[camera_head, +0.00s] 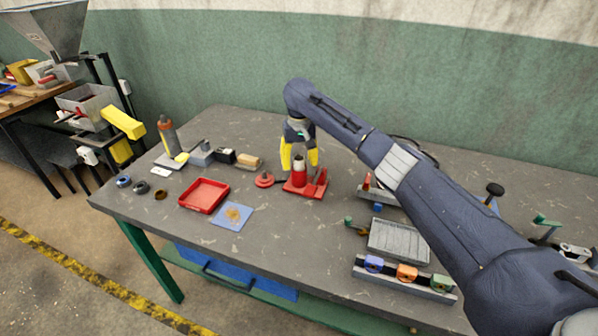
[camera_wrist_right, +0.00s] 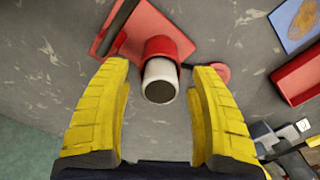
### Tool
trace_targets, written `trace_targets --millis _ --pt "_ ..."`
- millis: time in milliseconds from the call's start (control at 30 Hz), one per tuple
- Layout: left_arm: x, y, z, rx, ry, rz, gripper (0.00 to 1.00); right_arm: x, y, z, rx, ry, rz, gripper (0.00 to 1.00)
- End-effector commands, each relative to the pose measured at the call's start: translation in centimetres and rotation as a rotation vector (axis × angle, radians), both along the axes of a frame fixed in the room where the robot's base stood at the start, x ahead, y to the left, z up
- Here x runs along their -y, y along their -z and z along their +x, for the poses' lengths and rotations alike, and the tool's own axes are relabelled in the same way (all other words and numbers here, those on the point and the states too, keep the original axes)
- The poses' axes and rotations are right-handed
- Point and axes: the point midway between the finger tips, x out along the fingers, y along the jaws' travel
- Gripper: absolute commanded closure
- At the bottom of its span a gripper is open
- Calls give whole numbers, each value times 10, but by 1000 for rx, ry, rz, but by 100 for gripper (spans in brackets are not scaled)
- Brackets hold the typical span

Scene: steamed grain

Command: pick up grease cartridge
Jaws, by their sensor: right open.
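A pale cylinder with a dark end, which looks like the grease cartridge (camera_head: 299,163), stands upright in a red holder (camera_head: 306,188) near the middle of the table. In the right wrist view the cartridge (camera_wrist_right: 160,82) rises from the holder's round red socket (camera_wrist_right: 163,46). My right gripper (camera_head: 299,157) points down over it with yellow fingers spread. In the wrist view the right gripper (camera_wrist_right: 163,68) has one finger on each side of the cartridge, with visible gaps. My left gripper is not in view.
A round red part (camera_head: 264,180) lies close left of the holder. A red tray (camera_head: 204,195) and a blue mat (camera_head: 231,216) are further left. A dark bottle with an orange top (camera_head: 168,135) stands at the back left. Fixtures crowd the right side under my arm.

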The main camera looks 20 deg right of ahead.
Motion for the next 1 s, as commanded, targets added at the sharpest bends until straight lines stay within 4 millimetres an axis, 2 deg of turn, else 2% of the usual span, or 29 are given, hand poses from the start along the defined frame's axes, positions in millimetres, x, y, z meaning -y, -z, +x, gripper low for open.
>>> trace_targets --millis 67,600,1000 --pt "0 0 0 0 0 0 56 0 0 0 0 0 0 38" --pt "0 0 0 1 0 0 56 0 0 0 0 0 0 100" --pt "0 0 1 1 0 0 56 0 -1 0 0 0 0 100"
